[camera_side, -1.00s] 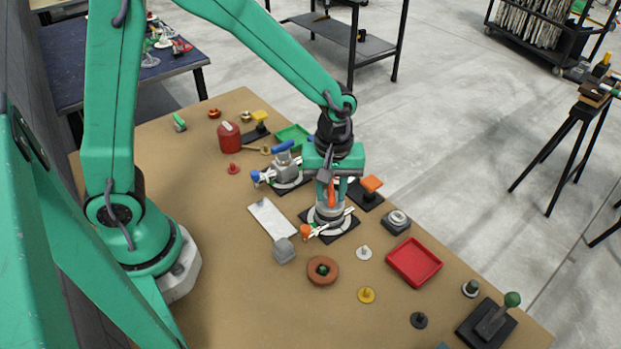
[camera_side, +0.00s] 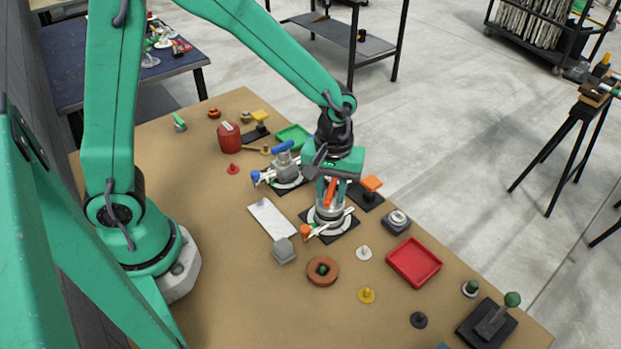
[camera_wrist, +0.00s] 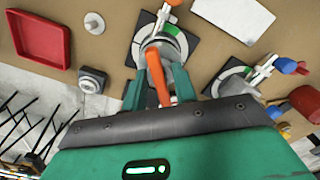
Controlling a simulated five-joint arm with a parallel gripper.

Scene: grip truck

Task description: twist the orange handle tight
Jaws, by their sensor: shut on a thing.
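The orange handle (camera_side: 330,190) sits on top of a grey round fitting (camera_side: 329,211) with a white dial on a black base plate (camera_side: 349,234). In the wrist view the orange handle (camera_wrist: 158,78) stands between my two green fingers. My gripper (camera_side: 333,187) points down over the fitting and is shut on the handle. The wrist view also shows my gripper (camera_wrist: 160,90) at the fitting. The lower part of the handle is partly hidden by the fingers in the side view. A green patch (camera_wrist: 170,28) shows on the dial in the wrist view.
A similar fitting with a blue handle (camera_side: 282,147) stands close behind, to the left. An orange-topped block (camera_side: 371,184) stands just right of my gripper. A red tray (camera_side: 414,262) and a grey button box (camera_side: 396,221) lie to the right. Bare board lies at the front left.

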